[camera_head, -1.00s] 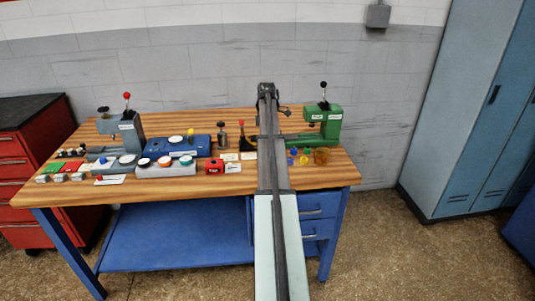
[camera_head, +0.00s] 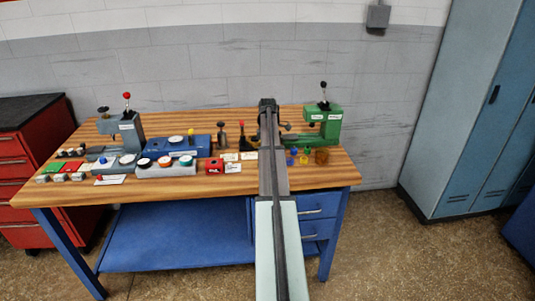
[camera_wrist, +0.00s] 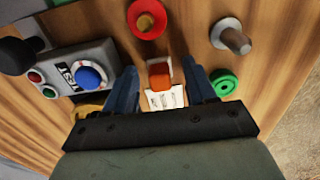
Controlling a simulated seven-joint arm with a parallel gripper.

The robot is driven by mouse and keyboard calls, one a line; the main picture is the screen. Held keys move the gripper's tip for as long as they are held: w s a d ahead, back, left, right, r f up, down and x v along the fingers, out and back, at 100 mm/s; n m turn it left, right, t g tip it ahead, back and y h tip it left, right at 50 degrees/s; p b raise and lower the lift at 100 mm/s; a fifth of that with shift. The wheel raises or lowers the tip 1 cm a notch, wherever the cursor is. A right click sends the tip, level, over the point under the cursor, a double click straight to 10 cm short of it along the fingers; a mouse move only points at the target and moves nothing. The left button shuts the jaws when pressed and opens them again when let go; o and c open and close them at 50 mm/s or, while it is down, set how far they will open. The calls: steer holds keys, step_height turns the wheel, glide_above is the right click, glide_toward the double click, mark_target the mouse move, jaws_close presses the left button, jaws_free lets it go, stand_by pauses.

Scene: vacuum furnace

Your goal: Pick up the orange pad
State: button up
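In the wrist view, a small orange block, which looks like the orange pad (camera_wrist: 159,79), lies on the wooden bench top by a white printed card (camera_wrist: 165,98). My gripper (camera_wrist: 160,68) is open, with one dark blue finger on each side of the pad. Gaps show between the pad and both fingers, and nothing is held. I cannot tell how high the fingertips are above the bench. In the head view, my arm reaches over the bench to my gripper's end near the back, and I cannot make out the pad there.
A grey control box (camera_wrist: 78,72) with a blue button is left of the fingers. A red ring (camera_wrist: 147,18), a metal post (camera_wrist: 234,39) and a green ring (camera_wrist: 223,82) are close around. In the head view, a green press (camera_head: 322,120) stands to the right of my arm.

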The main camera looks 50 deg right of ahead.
jaws_close()
stand_by(0.3)
step_height(320, 180, up, 10)
stand_by(0.6)
